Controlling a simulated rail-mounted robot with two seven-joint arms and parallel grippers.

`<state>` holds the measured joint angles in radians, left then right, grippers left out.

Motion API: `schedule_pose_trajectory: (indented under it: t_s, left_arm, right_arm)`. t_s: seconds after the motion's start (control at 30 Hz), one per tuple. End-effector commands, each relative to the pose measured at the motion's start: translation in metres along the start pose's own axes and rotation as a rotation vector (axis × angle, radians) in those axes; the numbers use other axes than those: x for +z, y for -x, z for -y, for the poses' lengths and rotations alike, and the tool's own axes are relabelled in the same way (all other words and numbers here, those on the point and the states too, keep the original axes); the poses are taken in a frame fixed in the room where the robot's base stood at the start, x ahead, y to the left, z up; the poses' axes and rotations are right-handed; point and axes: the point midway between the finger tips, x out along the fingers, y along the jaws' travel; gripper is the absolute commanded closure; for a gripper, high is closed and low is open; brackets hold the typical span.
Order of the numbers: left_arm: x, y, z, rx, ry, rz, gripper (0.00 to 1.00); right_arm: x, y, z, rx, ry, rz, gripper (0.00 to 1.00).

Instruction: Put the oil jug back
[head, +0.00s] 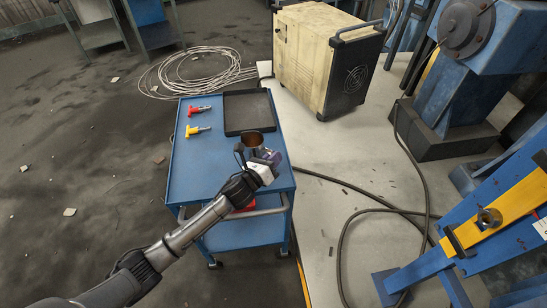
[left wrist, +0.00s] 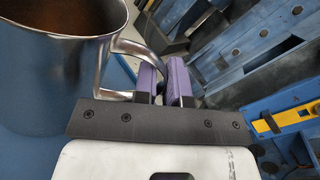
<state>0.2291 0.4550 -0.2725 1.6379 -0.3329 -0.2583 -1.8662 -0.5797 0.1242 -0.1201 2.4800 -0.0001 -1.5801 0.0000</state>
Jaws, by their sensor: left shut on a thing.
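The oil jug (head: 253,142) is a metal pot with brownish contents and appears upright at the right side of the blue cart's top, just in front of the black tray (head: 231,118). My left gripper (head: 268,157) is at the jug's near right side. In the left wrist view the jug (left wrist: 45,75) fills the left, and the purple finger pads of my left gripper (left wrist: 166,80) are shut on its handle. I cannot tell whether the jug's base touches the cart. My right gripper is not in view.
The blue cart (head: 185,180) also carries a red-handled tool (head: 199,111) and a yellow-handled tool (head: 197,130). A cream machine (head: 310,60) stands behind. Blue machinery (head: 460,230) with a yellow bar is at right. Cables lie on the floor.

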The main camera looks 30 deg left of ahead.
Motion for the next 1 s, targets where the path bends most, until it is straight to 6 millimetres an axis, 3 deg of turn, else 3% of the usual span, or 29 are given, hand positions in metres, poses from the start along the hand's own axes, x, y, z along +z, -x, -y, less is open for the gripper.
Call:
schedule_pose_trajectory:
  t_s: [0.47, 0.5, 0.8, 1.0]
  left_arm:
    - [-0.0078, -0.0002, -0.0037, -0.001, 0.000, 0.001, 1.00]
    - [-0.0077, -0.0003, -0.0037, -0.001, 0.000, 0.001, 0.88]
    - [-0.0077, -0.0002, -0.0037, -0.001, 0.000, 0.001, 0.59]
    - [-0.0090, 0.0002, -0.0043, 0.001, 0.002, -0.002, 0.59]
  right_arm:
    - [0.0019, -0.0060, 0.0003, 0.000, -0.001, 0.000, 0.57]
    - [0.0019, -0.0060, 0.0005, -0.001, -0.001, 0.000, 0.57]
    - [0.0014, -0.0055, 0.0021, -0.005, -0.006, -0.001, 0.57]
    - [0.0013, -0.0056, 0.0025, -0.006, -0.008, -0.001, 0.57]
